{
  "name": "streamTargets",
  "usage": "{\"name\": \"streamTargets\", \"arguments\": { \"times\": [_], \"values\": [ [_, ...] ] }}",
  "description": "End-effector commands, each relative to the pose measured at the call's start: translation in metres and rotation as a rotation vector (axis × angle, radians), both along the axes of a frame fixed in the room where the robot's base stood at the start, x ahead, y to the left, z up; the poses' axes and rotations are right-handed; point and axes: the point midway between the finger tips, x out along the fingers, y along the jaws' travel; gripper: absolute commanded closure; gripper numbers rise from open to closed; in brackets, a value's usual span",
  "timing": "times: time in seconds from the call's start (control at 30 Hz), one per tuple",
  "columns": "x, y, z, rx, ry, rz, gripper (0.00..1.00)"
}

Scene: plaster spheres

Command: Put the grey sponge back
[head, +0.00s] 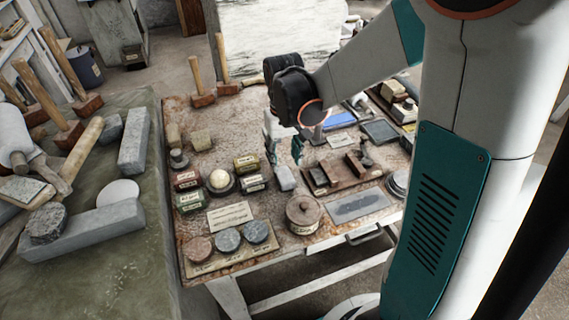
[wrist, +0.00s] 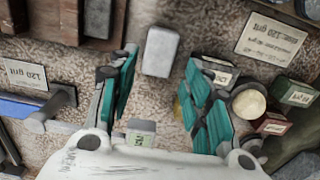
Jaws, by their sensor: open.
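A light grey block with rounded edges, which looks like the grey sponge (head: 285,177), lies on the worn workbench. In the wrist view the grey sponge (wrist: 160,51) lies just beyond the fingertips, roughly in line with the gap between them. My gripper (head: 286,157) is over the middle of the bench, behind the sponge in the head view. In the wrist view my gripper (wrist: 160,75) has its two teal-padded fingers spread wide, with nothing held between them. I cannot tell the exact height of the fingertips above the bench.
Small labelled boxes (head: 246,163) and a pale sphere on a dark stand (head: 220,180) are left of the gripper. A wooden block rack (head: 345,173) is to the right. A lidded round pot (head: 303,214) and several stone discs (head: 228,239) stand in front. A paper card (head: 229,215) lies flat.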

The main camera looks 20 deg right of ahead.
Motion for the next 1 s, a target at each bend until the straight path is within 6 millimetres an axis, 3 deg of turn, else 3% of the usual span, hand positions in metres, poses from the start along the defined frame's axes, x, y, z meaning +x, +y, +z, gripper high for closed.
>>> {"name": "streamTargets", "arguments": {
  "times": [0.1, 0.47, 0.8, 1.0],
  "values": [
    [0.0, 0.0, 0.022, 0.0, 0.0, 0.0, 0.55],
    [-0.007, 0.0, 0.053, 0.0, -0.033, 0.0, 0.55],
    [-0.057, 0.0, 0.112, -0.001, -0.244, -0.001, 0.55],
    [-0.09, 0.0, 0.135, -0.002, -0.378, -0.001, 0.55]
  ]
}}
